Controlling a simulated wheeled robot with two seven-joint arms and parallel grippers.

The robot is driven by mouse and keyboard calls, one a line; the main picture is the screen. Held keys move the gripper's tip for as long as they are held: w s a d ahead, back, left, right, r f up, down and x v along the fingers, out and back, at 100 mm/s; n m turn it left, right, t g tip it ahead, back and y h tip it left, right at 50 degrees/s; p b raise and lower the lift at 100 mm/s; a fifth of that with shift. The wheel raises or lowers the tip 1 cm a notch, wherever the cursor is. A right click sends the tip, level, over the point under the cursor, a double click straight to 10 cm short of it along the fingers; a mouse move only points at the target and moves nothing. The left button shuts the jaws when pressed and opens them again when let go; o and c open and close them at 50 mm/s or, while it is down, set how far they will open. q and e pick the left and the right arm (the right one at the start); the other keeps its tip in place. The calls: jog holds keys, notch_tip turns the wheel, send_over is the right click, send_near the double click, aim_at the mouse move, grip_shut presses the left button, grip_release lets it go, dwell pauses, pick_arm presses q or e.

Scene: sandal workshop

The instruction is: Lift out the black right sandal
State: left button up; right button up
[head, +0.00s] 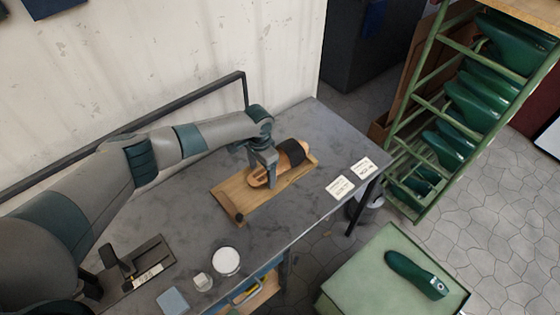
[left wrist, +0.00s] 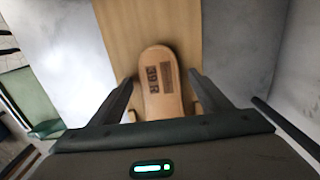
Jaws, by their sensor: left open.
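A tan sandal with a black strap (head: 291,153) lies on a wooden board (head: 232,194) on the grey table. In the left wrist view the heel end of its sole (left wrist: 160,103) shows, with a dark printed mark that looks like "39 R". My left gripper (head: 265,181) points down over the heel end, behind the strap. In the left wrist view my left gripper (left wrist: 161,82) is open, one finger on each side of the heel. Gaps show between the fingers and the sole. The strap is out of that view. My right gripper is not in view.
Two white cards (head: 340,187) lie right of the board. A white round dish (head: 226,261), a small jar (head: 203,282) and a black tool (head: 122,263) stand nearer. A green last (head: 417,274) lies on a green-topped stand; a green rack (head: 440,105) holds several more.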

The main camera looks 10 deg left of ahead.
pick_arm(q)
jog(key=c, duration=1.4)
jog(key=shift+r, duration=0.1)
jog(key=shift+w+r+b, duration=0.1)
jog(key=shift+r+b, duration=0.3)
jog(key=shift+r, duration=0.4)
jog(key=shift+d+r+b, duration=0.15)
jog(key=shift+r+b, duration=0.15)
jog(key=shift+r, duration=0.3)
jog(key=shift+d+r+b, duration=0.15)
jog(key=shift+r+b, duration=0.15)
jog(key=shift+r, duration=0.3)
jog(key=shift+s+d+r+b, duration=0.3)
jog(key=shift+d+r+b, duration=0.3)
jog(key=shift+d+r, duration=0.9)
jog(key=shift+s+d+r+b, duration=0.35)
jog(key=shift+d+r+b, duration=0.4)
jog(key=shift+d, duration=1.45)
jog(key=shift+s+d+r+b, duration=0.3)
jog(key=shift+d+r+b, duration=0.2)
jog(key=shift+d+r, duration=1.05)
jog(key=shift+d+f, duration=0.25)
jog(key=shift+f, duration=0.1)
